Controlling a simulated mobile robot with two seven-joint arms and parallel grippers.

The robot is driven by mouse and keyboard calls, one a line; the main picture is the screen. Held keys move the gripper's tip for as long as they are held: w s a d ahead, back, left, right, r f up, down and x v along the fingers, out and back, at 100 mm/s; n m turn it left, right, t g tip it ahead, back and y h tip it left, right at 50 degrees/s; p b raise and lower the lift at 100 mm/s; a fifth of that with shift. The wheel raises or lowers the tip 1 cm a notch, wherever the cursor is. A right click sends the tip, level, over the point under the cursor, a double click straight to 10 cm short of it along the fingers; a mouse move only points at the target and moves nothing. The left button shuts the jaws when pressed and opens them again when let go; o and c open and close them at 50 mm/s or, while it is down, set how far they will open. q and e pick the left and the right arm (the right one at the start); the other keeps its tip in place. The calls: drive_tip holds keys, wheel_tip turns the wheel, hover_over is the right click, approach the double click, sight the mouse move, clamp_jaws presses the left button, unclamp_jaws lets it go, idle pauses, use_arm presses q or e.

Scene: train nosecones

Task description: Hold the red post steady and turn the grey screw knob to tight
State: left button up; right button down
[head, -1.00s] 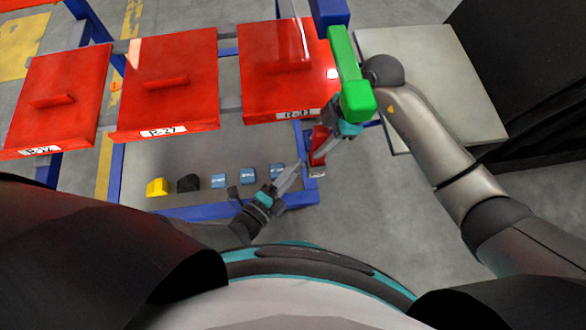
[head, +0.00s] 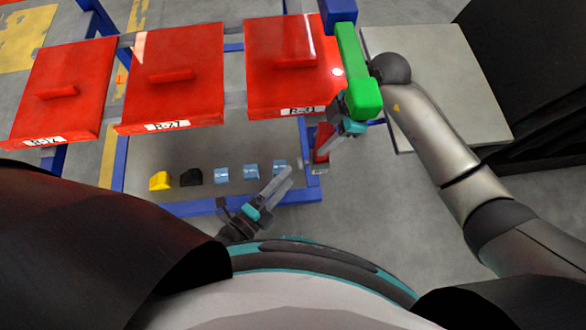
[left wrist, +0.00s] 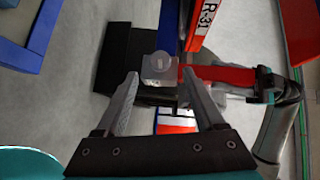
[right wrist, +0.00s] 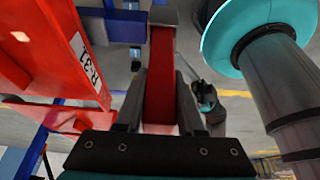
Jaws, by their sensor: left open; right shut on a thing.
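The red post (head: 322,142) stands below the right end of the red R-31 panel. My right gripper (right wrist: 160,85) is shut on it, with one finger on each side. The post also shows in the left wrist view (left wrist: 225,75), reaching left to the grey screw knob (left wrist: 160,68). The knob sits just beyond the fingertips of my left gripper (left wrist: 163,88). Those fingers are open and apart, with nothing held between them. In the head view my left gripper (head: 282,180) points up and right towards the post's foot. The knob's exact setting cannot be told.
Red panels (head: 172,80) lie on a blue frame (head: 200,208). Yellow (head: 160,181), black (head: 191,177) and light blue blocks (head: 251,171) line a lower shelf. A green bar (head: 357,75) is just above my right gripper.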

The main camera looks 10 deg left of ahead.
use_arm(q)
drive_tip(key=v, duration=0.6)
drive_tip(key=shift+s+a, duration=0.25)
drive_tip(key=shift+s, duration=0.15)
